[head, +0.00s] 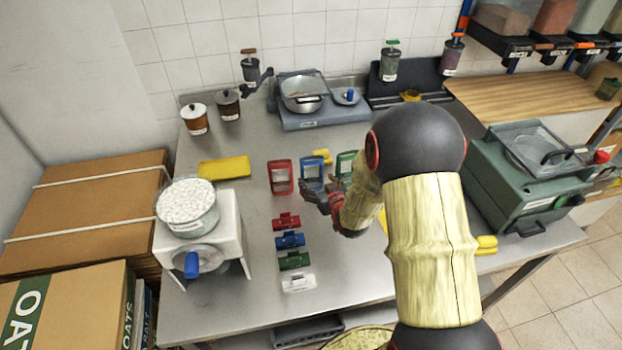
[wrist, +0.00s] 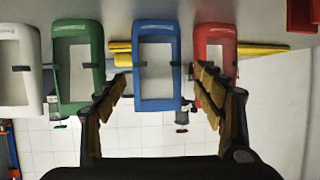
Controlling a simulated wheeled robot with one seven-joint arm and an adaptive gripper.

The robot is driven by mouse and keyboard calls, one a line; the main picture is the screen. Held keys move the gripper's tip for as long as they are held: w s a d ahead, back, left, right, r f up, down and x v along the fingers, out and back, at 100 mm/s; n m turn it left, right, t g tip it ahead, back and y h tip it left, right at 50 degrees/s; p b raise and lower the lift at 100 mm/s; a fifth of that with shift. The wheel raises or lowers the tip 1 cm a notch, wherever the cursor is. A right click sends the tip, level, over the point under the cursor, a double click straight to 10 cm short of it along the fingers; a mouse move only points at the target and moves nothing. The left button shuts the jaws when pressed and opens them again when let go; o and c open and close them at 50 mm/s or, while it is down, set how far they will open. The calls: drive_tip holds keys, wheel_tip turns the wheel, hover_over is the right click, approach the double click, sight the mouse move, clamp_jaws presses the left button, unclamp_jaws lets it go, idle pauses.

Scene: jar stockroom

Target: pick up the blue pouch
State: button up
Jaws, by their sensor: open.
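The blue pouch (head: 313,160) stands on the metal table between the red pouch (head: 280,177) and the green pouch (head: 346,158). It is a blue frame around a pale window. My gripper (head: 320,194) is just in front of it, its fingers hiding the pouch's lower part in the head view. In the wrist view, the blue pouch (wrist: 157,35) appears between the two fingers of my open gripper (wrist: 165,84). I see no finger closed on it. The right finger overlaps the red pouch (wrist: 215,33); the left is before the green pouch's near side (wrist: 79,30).
A white pouch (wrist: 18,98) stands beyond the green one. Red (head: 286,221), blue (head: 290,241), green (head: 294,261) and white (head: 298,283) clips lie in a line in front. A white stand with a full bowl (head: 187,207) is left; a green machine (head: 528,178) is right.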

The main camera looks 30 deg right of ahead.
sight(314, 178)
drive_tip(key=shift+d+f, duration=0.15)
drive_tip(key=shift+f, duration=0.2)
drive_tip(key=shift+w+d+f, duration=0.1)
drive_tip(key=shift+w+f, duration=0.05)
drive_tip(key=shift+w, duration=0.15)
drive_tip(key=b+x, duration=0.2)
drive_tip(key=x, duration=0.4)
drive_tip(key=shift+f, duration=0.1)
drive_tip(key=shift+w+d+b, duration=0.15)
drive_tip(key=shift+w+b, duration=0.15)
drive_tip(key=shift+w, duration=0.15)
drive_tip(key=shift+c, duration=0.9)
drive_tip(key=c, duration=0.7)
drive_tip(key=shift+c, duration=0.3)
